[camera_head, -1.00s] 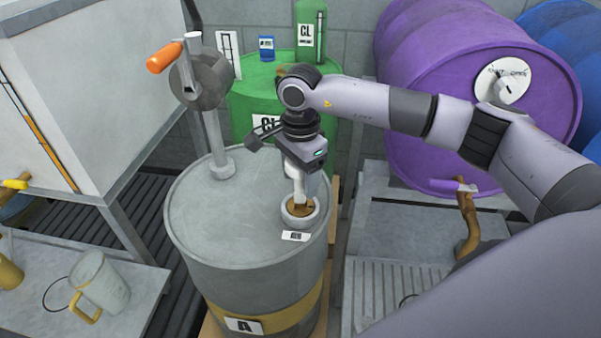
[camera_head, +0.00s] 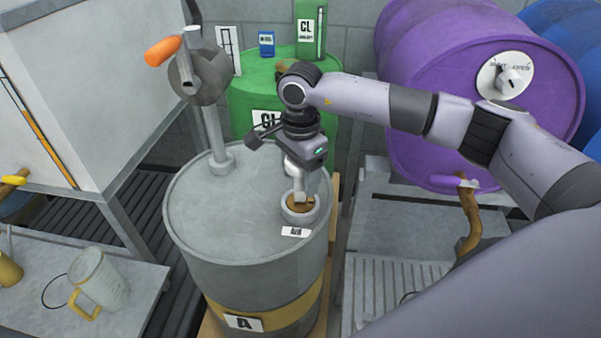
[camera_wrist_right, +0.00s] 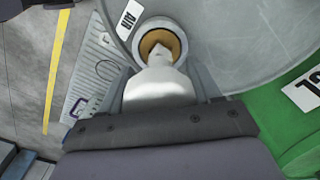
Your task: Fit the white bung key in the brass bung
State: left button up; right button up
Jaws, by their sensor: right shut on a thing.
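The brass bung (camera_head: 300,203) sits inside a light grey ring (camera_head: 301,214) on the top of the grey drum marked A (camera_head: 240,238). My right gripper (camera_head: 299,187) is above it, pointing down, shut on the white bung key (camera_head: 299,184). In the right wrist view the white key (camera_wrist_right: 160,82) lies between my fingers (camera_wrist_right: 162,88), its narrow end over the brass bung (camera_wrist_right: 160,42). The key's tip overlaps the bung; I cannot tell whether it is seated. My left gripper is not in view.
A pump with an orange handle (camera_head: 163,51) rises from the drum's far left. A green drum (camera_head: 258,95) stands behind, and a purple drum (camera_head: 440,90) lies at the right. A jug (camera_head: 98,280) stands on the left bench.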

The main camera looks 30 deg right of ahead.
aim_at(300, 187)
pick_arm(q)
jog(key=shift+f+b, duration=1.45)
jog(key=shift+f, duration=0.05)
pick_arm(e)
jog(key=shift+f, duration=1.8)
jog(key=o, duration=1.2)
jog(key=shift+c, duration=0.2)
jog(key=shift+r, duration=0.45)
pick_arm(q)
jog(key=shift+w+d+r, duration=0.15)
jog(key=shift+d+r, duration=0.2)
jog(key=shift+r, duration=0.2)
pick_arm(e)
notch_tip(300, 187, up, 6)
jog(key=shift+r, duration=0.15)
